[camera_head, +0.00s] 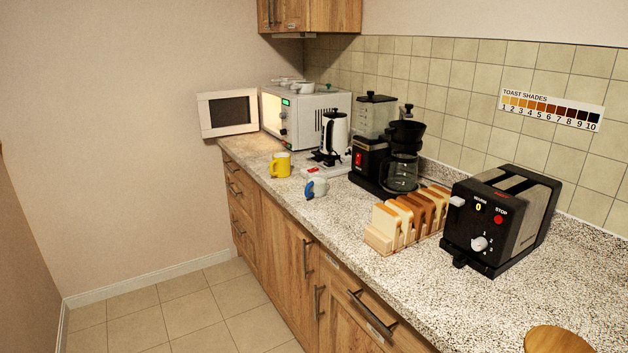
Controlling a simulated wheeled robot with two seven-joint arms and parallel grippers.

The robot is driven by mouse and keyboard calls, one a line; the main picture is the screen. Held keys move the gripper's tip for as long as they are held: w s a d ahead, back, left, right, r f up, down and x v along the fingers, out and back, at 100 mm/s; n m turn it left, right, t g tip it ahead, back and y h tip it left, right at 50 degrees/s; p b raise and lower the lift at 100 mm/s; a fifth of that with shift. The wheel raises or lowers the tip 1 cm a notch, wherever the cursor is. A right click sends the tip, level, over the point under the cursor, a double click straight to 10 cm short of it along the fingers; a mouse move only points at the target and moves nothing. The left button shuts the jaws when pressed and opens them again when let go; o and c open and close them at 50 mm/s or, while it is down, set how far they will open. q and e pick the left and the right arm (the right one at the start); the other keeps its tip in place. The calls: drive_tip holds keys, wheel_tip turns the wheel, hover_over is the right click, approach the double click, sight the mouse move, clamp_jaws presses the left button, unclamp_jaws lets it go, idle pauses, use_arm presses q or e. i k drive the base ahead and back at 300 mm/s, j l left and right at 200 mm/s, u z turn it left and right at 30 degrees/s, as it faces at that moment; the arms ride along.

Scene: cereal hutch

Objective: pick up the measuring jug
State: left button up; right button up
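I cannot pick out a thing that is clearly a measuring jug in the head view. The vessels I can make out are a yellow mug (281,165), a white mug with a blue side (316,187), a white and black kettle (334,135) and a glass carafe (401,173) in the black coffee maker (368,158). Small white vessels (303,88) stand on top of the microwave, too small to identify. Neither of my grippers is in view.
The microwave (318,112) stands with its door (228,112) open, jutting past the counter's left end. A toast rack (407,218) and a black toaster (502,220) stand on the speckled counter (340,225). A round wooden board (556,340) is at the bottom right. The tiled floor is clear.

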sight(316, 187)
drive_tip(key=i+j, duration=0.2)
drive_tip(key=i, duration=0.2)
drive_tip(key=i+j+z, duration=0.1)
drive_tip(key=i+j, duration=0.15)
drive_tip(key=i, duration=0.15)
drive_tip(key=i+j, duration=0.25)
drive_tip(key=i, duration=0.15)
